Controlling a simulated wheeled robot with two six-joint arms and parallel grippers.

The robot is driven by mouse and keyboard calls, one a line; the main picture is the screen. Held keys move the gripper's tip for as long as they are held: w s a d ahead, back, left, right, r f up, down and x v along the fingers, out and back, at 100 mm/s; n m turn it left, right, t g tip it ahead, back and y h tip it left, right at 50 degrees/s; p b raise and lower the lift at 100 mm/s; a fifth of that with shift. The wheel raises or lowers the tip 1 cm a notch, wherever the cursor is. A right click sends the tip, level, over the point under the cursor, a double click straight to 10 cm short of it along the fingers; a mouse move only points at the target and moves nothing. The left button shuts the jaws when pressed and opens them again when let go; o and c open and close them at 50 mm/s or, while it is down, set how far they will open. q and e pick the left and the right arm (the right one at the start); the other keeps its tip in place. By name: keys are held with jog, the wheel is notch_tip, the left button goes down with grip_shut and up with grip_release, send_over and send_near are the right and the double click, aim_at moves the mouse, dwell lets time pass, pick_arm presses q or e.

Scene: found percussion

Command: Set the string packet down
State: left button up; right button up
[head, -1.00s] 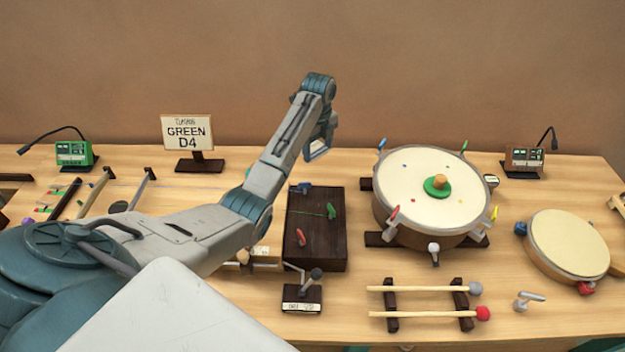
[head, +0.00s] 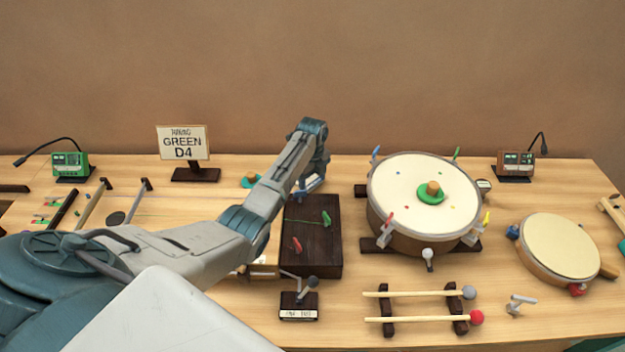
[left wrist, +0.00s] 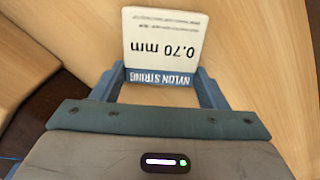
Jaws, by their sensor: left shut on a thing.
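The string packet (left wrist: 166,42) is a pale card with a blue band, printed "NYLON STRING" and "0.70 mm". It sits between the fingers of my left gripper (left wrist: 162,80) in the left wrist view, with bare wood behind it. In the head view my left gripper (head: 308,186) is low behind the dark brown box (head: 316,258), near its back edge. The packet cannot be made out there. I cannot tell whether it touches the table. My right gripper is not in view.
A large drum (head: 412,190) stands right of the box, with mallets on a rack (head: 388,325) in front of it. A "GREEN D4" sign (head: 183,143) stands at the back left. The table (head: 320,167) looks clear behind the box and drum.

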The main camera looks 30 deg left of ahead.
aim_at(313, 183)
pick_arm(q)
jog(key=shift+f, duration=0.15)
jog(key=o, duration=0.9)
jog(key=shift+o, duration=0.2)
jog(key=shift+r, duration=0.2)
notch_tip(313, 183, up, 12)
jog(key=b, duration=0.2)
